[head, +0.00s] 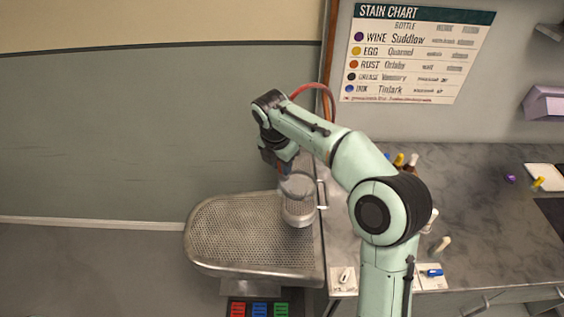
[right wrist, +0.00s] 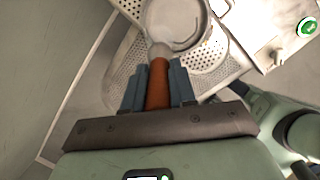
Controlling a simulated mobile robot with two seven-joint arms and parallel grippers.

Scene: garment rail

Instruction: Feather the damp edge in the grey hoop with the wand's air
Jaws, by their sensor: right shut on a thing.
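My right gripper (head: 284,168) is over the perforated board, pointing down. In the right wrist view its two blue-grey fingers (right wrist: 159,90) are shut on the wand (right wrist: 157,84), by its rust-brown handle. The wand's pale tip (right wrist: 159,51) reaches to the near edge of the grey hoop (right wrist: 206,28), or just above it; I cannot tell if they touch. In the head view the hoop (head: 304,196) shows as a faint ring at the small rounded arm of the board, partly behind the gripper. No damp edge can be made out. My left gripper is not in view.
The perforated board (head: 235,232) spreads left of the marble counter (head: 480,205). Bottles (head: 412,160) and small white cards (head: 432,277) are on the counter, partly behind my right arm. A red hose (head: 318,88) arches behind that arm. A stain chart (head: 418,55) hangs on the wall.

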